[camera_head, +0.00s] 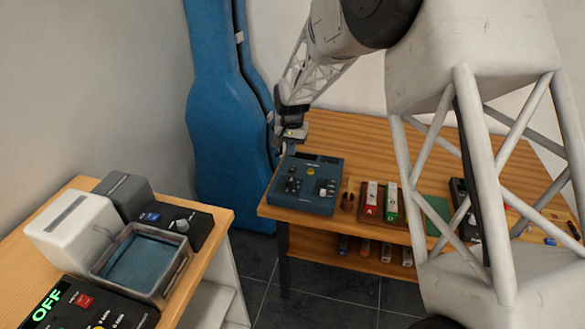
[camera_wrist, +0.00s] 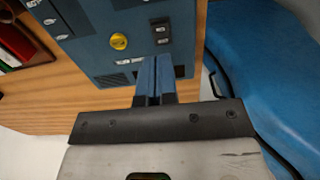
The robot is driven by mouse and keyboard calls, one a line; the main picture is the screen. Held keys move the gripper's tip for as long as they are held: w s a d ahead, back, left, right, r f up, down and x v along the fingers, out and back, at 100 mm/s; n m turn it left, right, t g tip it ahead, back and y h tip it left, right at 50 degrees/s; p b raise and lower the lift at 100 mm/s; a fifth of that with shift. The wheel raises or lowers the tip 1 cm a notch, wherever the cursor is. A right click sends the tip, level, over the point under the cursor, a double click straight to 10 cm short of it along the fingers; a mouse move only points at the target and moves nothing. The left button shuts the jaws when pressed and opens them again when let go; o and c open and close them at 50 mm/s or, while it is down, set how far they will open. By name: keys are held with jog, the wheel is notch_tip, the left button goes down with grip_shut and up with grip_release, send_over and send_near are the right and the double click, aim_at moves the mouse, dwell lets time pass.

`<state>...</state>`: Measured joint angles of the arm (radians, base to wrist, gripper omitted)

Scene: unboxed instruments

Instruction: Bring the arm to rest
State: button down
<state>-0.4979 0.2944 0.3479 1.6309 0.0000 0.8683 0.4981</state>
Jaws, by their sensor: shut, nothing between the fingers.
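My gripper (camera_head: 284,149) is at the end of my arm, at the left end of the wooden table (camera_head: 350,137), by the back edge of a blue control box (camera_head: 306,184). In the wrist view my gripper (camera_wrist: 154,62) is shut and empty, its two fingers side by side. The blue box (camera_wrist: 110,14) with a yellow knob lies beyond the fingertips there. I cannot tell whether the fingertips touch it.
A blue instrument case (camera_head: 222,110) stands upright close left of my gripper. Red and green items (camera_head: 380,200) sit right of the box. A second table at left holds a white device (camera_head: 72,228) and a grey open-topped tray (camera_head: 178,274). Dark floor separates the tables.

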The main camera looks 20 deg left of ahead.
jog(key=s+d+r+t, duration=0.1)
jog(key=s+d+r, duration=0.75)
jog(key=d, duration=0.35)
jog(key=s+d+r, duration=0.7)
jog(key=d+r, duration=0.2)
jog(key=d, duration=0.4)
jog(key=s+d, duration=0.5)
jog(key=s, duration=0.4)
jog(key=s+d+r+t, duration=0.1)
jog(key=s+d, duration=0.4)
jog(key=s, duration=0.5)
jog(key=s+d+r, duration=0.1)
jog(key=s+d, duration=0.5)
jog(key=s, duration=0.4)
jog(key=shift+s+t, duration=0.25)
jog(key=shift+t, duration=0.05)
jog(key=shift+w+a, duration=0.1)
jog(key=shift+w, duration=0.05)
